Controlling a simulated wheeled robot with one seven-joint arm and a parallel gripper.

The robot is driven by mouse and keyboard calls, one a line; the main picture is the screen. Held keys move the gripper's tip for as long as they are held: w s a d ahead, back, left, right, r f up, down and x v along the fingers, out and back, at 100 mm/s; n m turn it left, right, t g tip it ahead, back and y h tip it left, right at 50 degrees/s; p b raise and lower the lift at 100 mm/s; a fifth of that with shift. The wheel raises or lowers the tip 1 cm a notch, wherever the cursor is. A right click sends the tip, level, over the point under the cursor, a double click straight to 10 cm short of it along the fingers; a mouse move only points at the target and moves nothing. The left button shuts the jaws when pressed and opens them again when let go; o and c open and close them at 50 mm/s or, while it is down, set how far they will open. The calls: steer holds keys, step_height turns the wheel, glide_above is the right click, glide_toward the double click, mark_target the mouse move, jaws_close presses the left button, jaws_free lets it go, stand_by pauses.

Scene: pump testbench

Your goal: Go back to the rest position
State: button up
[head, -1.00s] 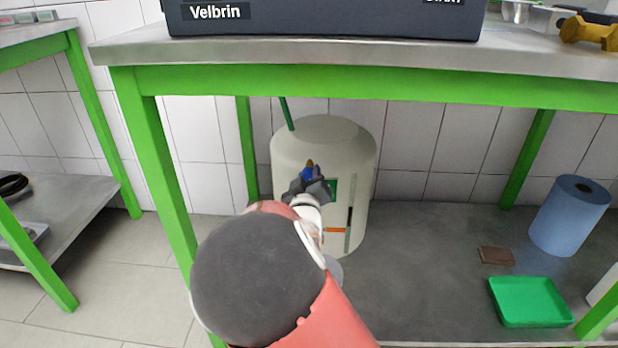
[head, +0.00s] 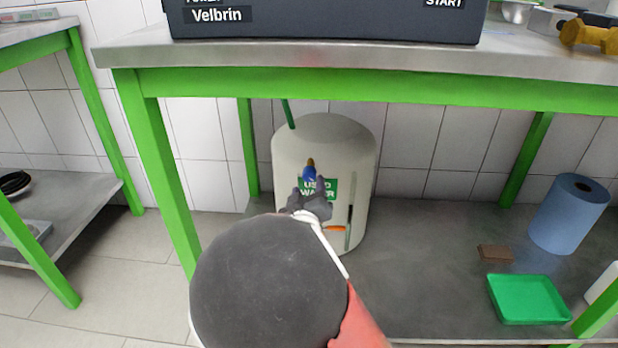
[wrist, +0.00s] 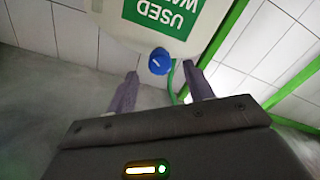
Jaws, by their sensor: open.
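My gripper (head: 312,192) is open in front of the used-water tank (head: 325,140), a pale rounded container under the bench. A blue knob (head: 309,172) with a brownish tip sits on the tank's front, just beyond my fingertips. In the wrist view, the open fingers of my gripper (wrist: 157,78) point towards the blue knob (wrist: 160,61), which looks apart from both fingers. A green label (head: 329,186) reading "USED WATER" is partly hidden by my gripper in the head view. My arm covers the tank's lower left.
The steel bench top (head: 330,57) with green legs is above the tank. On the lower shelf (head: 420,260) are a green tray (head: 527,300), a brown block (head: 495,253) and a blue paper roll (head: 568,213) at right. A dark Velbrin box (head: 325,20) stands on top.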

steer(key=shift+s, duration=1.05)
steer(key=s+d+r+m+g+y+p, duration=0.25)
steer(key=d+m+g+p, duration=0.2)
steer(key=d+g, duration=0.25)
steer(key=s+d+r+m+g+h+p, duration=0.1)
steer(key=s+d+r, duration=0.4)
steer(key=s, duration=0.7)
steer(key=s+d+r+g+h+p, duration=0.1)
steer(key=s+d+r+g+p, duration=0.3)
steer(key=s, duration=0.9)
step_height(320, 180, up, 4)
steer(key=shift+s+d+f+m+p, duration=0.15)
steer(key=shift+s+d+m+p, duration=0.2)
steer(key=shift+d+p, duration=0.65)
steer(key=shift+w+d, duration=0.1)
steer(key=shift+d, duration=0.1)
